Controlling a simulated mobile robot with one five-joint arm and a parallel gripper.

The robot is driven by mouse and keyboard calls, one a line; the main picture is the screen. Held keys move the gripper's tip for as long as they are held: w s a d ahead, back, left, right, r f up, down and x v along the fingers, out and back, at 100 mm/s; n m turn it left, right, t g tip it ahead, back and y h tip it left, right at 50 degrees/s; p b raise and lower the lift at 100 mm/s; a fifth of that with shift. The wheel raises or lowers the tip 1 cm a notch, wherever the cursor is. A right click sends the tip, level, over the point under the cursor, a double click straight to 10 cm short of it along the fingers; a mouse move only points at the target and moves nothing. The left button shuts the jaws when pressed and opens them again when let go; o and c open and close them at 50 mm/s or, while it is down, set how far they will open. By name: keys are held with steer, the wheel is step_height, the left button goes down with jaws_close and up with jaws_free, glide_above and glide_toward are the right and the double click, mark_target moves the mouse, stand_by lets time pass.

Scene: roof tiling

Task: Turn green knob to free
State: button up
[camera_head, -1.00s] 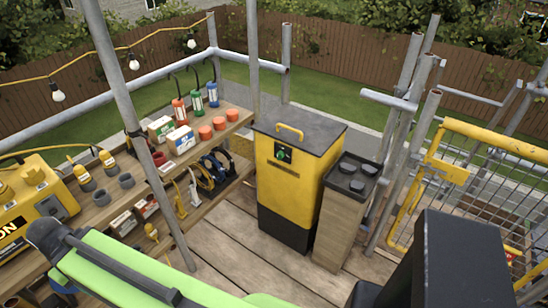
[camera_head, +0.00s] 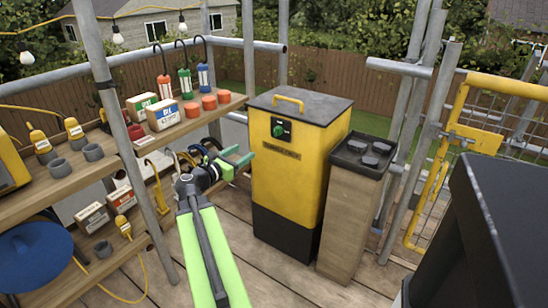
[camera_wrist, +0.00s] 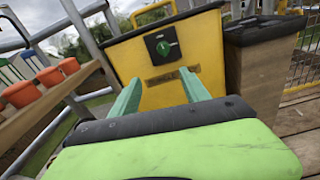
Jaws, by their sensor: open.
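The green knob (camera_head: 278,130) sits on a dark square plate on the upper front of a yellow box (camera_head: 290,165) with a grey lid and a yellow handle. In the wrist view the knob (camera_wrist: 164,47) is ahead, above and between my fingertips. My gripper (camera_head: 240,160) has its green fingers apart and empty, pointing at the yellow box. It is a little to the left of the box and lower than the knob, apart from it. The wrist view also shows the open fingers (camera_wrist: 160,85). The lettering around the knob is too small to read.
A wooden shelf (camera_head: 60,167) with boxes, orange cups and coloured lamps stands to the left, near my arm. A wooden post box (camera_head: 345,215) with a dark top adjoins the yellow box. Scaffold poles and a yellow mesh gate (camera_head: 478,138) are at the right. Planks in front are clear.

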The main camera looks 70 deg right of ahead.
mark_target(275, 133)
steer(key=s+r+x, duration=0.1)
steer(key=x, duration=1.7)
steer(key=shift+s+d+r+n+h, duration=0.2)
steer(key=shift+d+n+h, duration=0.1)
steer(key=shift+n, duration=0.1)
jaws_close()
steer(key=shift+a, duration=0.2)
steer(key=shift+d, duration=0.1)
